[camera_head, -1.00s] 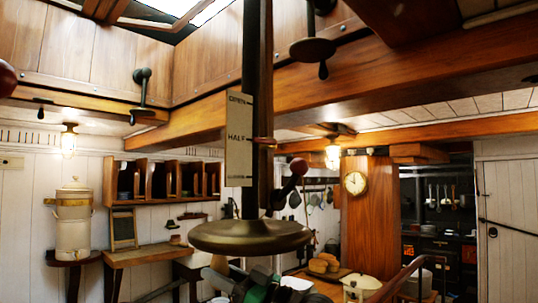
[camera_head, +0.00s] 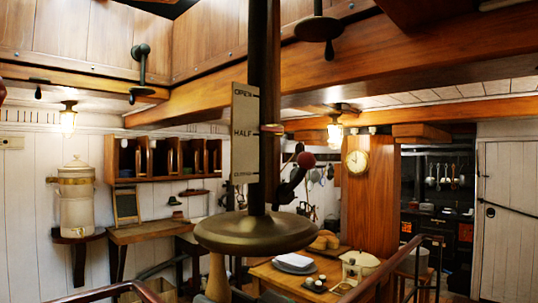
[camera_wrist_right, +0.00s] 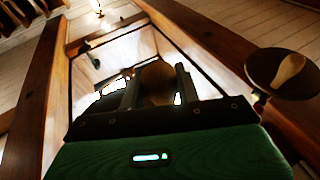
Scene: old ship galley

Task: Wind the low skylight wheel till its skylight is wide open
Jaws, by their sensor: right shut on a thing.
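The low skylight wheel (camera_head: 256,233) is a dark bronze disc on an upright post, low in the middle of the head view. A pale wooden handle (camera_head: 217,272) hangs from its left underside. My right gripper (camera_head: 220,296) is shut on this handle, mostly below the picture. In the right wrist view its fingers (camera_wrist_right: 156,92) close around a brown rounded thing. The marked plate (camera_head: 244,135) reads open, half and closed; a reddish pointer (camera_head: 272,128) sits about level with half. The skylight opening (camera_wrist_right: 130,50) shows bright in the wrist view. My left gripper is not seen.
Other crank wheels hang at upper left (camera_head: 142,70) and upper right (camera_head: 318,30). Behind is a table (camera_head: 270,272) with bread, plates and a pot. Handrails (camera_head: 390,268) run at lower right.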

